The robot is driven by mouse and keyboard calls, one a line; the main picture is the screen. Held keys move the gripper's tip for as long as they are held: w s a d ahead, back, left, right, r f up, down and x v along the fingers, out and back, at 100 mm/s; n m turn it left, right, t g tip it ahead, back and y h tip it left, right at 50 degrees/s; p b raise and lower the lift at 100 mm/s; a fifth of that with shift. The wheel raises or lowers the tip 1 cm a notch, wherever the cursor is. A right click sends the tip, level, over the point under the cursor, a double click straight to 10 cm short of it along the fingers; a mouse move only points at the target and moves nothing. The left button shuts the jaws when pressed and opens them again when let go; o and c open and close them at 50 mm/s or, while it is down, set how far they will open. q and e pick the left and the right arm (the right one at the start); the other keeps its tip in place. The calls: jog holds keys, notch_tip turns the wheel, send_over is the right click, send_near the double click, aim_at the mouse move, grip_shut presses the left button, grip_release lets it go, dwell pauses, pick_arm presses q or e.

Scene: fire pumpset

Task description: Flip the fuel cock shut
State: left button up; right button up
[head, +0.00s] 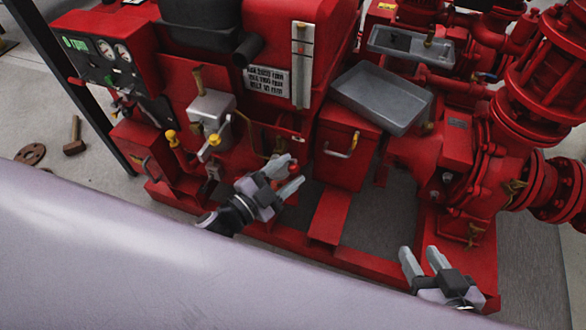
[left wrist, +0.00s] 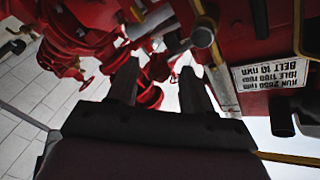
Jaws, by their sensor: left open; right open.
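I cannot single out the fuel cock with certainty. Below the red tank (head: 332,22) with its upright sight gauge (head: 302,65), a thin brass pipe (head: 244,128) and small fittings show in the head view. My left gripper (head: 293,172) is open, in front of the red frame just below these fittings, its fingers pointing right. Something red shows between its fingers, with no clear contact. In the left wrist view its two dark fingers (left wrist: 158,78) stand apart, with red pipework beyond them. My right gripper (head: 419,256) is open and empty by the skid's front edge.
A grey box (head: 212,108) with yellow-tipped levers stands left of the tank. A gauge panel (head: 105,52) is further left. A red box with a handle (head: 346,150) and a grey tray (head: 384,97) are to the right. A handwheel (head: 30,154) and mallet (head: 74,137) lie on the floor.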

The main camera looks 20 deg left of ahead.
pick_arm(q)
jog(key=shift+x, duration=1)
pick_arm(e)
jog(key=shift+w+a, duration=0.1)
jog(key=shift+a, duration=0.1)
pick_arm(q)
grip_shut()
jog(key=shift+m+p, duration=0.3)
jog(key=shift+p, duration=0.05)
jog(key=shift+f+m+g+p, duration=0.2)
jog(key=shift+m+g+p, duration=0.1)
jog(key=shift+m+p, duration=0.1)
jog(key=shift+f+m+y+p, duration=0.35)
jog(key=shift+f+m+y, duration=0.05)
jog(key=shift+m, duration=0.1)
jog(key=shift+s+f, duration=0.1)
jog(key=shift+f, duration=0.1)
pick_arm(e)
jog(key=shift+s+d+h, duration=0.3)
jog(key=shift+s+d, duration=0.1)
jog(key=shift+d, duration=0.4)
